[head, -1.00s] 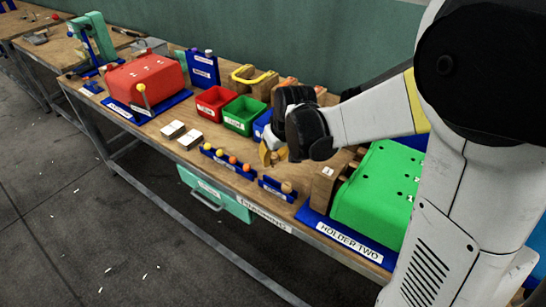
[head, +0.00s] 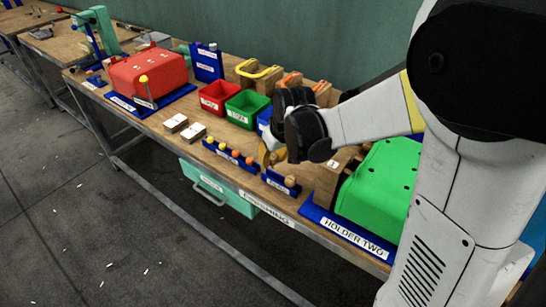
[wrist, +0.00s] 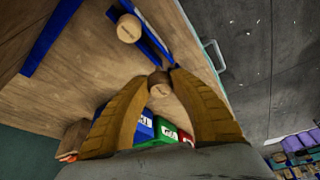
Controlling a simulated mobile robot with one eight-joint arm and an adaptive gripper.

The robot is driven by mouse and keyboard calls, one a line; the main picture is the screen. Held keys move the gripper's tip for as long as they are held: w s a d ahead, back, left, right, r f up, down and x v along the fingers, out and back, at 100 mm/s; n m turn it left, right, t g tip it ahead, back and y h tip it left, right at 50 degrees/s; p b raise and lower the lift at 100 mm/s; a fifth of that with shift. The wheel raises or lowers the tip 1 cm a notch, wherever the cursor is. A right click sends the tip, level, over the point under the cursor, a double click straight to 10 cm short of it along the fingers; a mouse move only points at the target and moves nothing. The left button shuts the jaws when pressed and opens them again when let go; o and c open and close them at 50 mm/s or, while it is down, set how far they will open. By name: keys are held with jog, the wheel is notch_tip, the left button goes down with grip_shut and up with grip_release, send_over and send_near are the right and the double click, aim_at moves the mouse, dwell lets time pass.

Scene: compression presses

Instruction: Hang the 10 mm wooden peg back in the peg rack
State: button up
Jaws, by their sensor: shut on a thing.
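My gripper (wrist: 160,77) is shut on a round-ended wooden peg (wrist: 159,86), held between its two tan fingertips. In the head view my gripper (head: 268,158) is just above the left end of a small blue rack (head: 268,177) near the table's front edge. The rack's blue bars (wrist: 155,38) also show in the wrist view. Another wooden peg (head: 290,181) stands at the right part of this rack, and its round end (wrist: 129,28) shows in the wrist view. The held peg is mostly hidden in the head view. I cannot read its size or tell whether it touches the rack.
A blue rack with several coloured balls on top (head: 228,158) stands to the left. A green press body (head: 375,190) on a blue base labelled HOLDER TWO is on the right. Red (head: 216,97) and green bins (head: 246,109) stand behind.

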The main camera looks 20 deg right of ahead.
jog(key=shift+f+b, duration=1.85)
jog(key=shift+f, duration=0.75)
jog(key=o, duration=0.9)
jog(key=shift+c, duration=0.2)
jog(key=a+v, duration=0.1)
jog(key=v, duration=1.1)
jog(key=s+m+t, duration=0.2)
jog(key=s, duration=1.3)
jog(key=shift+s+r+t+h, duration=0.15)
jog(key=shift+s+t+h, duration=0.05)
jog(key=shift+t+h, duration=0.2)
